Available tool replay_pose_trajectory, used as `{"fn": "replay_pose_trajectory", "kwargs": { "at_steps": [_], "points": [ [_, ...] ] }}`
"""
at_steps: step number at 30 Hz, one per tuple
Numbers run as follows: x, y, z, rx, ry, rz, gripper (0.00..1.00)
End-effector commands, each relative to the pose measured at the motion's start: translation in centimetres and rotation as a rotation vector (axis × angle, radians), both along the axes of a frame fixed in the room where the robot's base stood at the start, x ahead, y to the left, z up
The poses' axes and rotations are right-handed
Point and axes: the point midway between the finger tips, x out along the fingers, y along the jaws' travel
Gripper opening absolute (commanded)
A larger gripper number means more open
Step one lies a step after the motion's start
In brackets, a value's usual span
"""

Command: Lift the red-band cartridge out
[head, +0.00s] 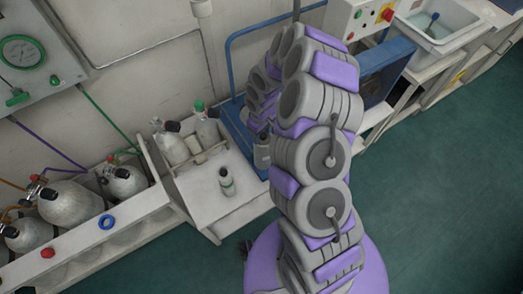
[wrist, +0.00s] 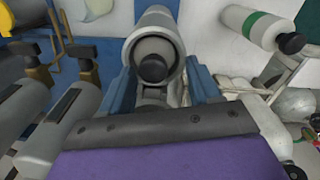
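I see no red band on any cartridge from here. A grey cartridge with a black cap (wrist: 153,70) lies between the blue fingers of my gripper (wrist: 160,80) in the wrist view, cap end towards the camera. The fingers flank it closely; I cannot tell whether they touch. In the head view my arm hides most of the gripper, and a small pale cartridge (head: 262,152) shows below its wrist. Another small cartridge with a dark top (head: 227,182) stands upright on the white bench. A green-banded cartridge (wrist: 250,25) shows in the wrist view.
A blue frame (head: 236,60) stands behind my gripper. The green floor (head: 440,210) at right is clear.

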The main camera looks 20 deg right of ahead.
Motion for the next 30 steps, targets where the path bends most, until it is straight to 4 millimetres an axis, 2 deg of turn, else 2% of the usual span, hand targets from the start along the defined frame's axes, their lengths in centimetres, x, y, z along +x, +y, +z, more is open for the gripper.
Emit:
{"fn": "replay_pose_trajectory", "kwargs": {
  "at_steps": [2,19,30],
  "points": [
    [0.01,-0.15,0.02,0.001,0.0,-0.002,0.54],
    [0.05,-0.17,0.01,0.0,0.0,-0.002,0.0],
    [0.03,-0.14,0.04,0.001,0.0,-0.002,0.0]
  ]
}}
